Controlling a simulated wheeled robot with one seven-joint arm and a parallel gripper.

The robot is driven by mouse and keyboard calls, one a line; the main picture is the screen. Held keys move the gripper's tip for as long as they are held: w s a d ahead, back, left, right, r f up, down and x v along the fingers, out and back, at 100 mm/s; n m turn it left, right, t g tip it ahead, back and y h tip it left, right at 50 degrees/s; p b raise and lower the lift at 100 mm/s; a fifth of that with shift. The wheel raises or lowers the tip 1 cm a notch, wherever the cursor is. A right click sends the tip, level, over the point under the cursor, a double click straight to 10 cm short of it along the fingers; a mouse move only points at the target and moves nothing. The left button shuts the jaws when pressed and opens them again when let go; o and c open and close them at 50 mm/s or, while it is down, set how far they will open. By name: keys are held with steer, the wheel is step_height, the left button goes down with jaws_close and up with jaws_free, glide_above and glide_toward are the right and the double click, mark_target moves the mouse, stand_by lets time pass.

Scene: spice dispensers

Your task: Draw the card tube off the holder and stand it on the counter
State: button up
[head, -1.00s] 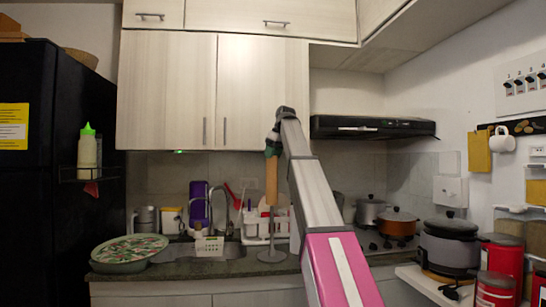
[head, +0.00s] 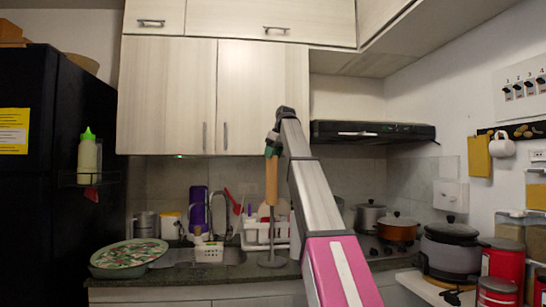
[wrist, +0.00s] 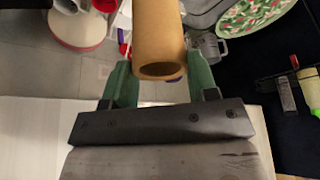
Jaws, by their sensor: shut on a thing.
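The card tube (head: 271,181) is a tan, upright cylinder above the counter in the head view. My gripper (head: 272,151) is shut on it near its upper end. The holder (head: 271,260) is a thin grey upright rod on a round base, standing at the counter's front edge. The rod shows directly below the tube, in line with it; whether its top is still inside the tube is hidden. In the wrist view, the tube (wrist: 160,35) lies between the green fingers of my gripper (wrist: 160,88), and its dark open end faces the camera.
A patterned round tray (head: 129,255) rests on the counter (head: 215,272) at left. A white dish rack (head: 262,236) stands behind the holder, beside the sink. Pots (head: 398,228) stand to the right.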

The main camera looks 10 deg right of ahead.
steer(key=shift+r, duration=1.4)
step_height(320, 180, up, 4)
steer(key=shift+f, duration=0.15)
stand_by(0.8)
stand_by(0.4)
steer(key=s+a+f, duration=0.6)
steer(key=a+f, duration=0.1)
steer(key=a, duration=0.5)
steer(key=s+a+f, duration=0.5)
steer(key=a+f, duration=0.2)
steer(key=a, duration=0.4)
steer(key=s+a+f, duration=0.6)
steer(key=a+f, duration=0.1)
steer(key=a, duration=0.5)
steer(key=w+d+f, duration=0.7)
steer(key=w+f, duration=0.2)
steer(key=f, duration=0.1)
steer(key=shift+w+f, duration=0.15)
steer(key=shift+f, duration=0.3)
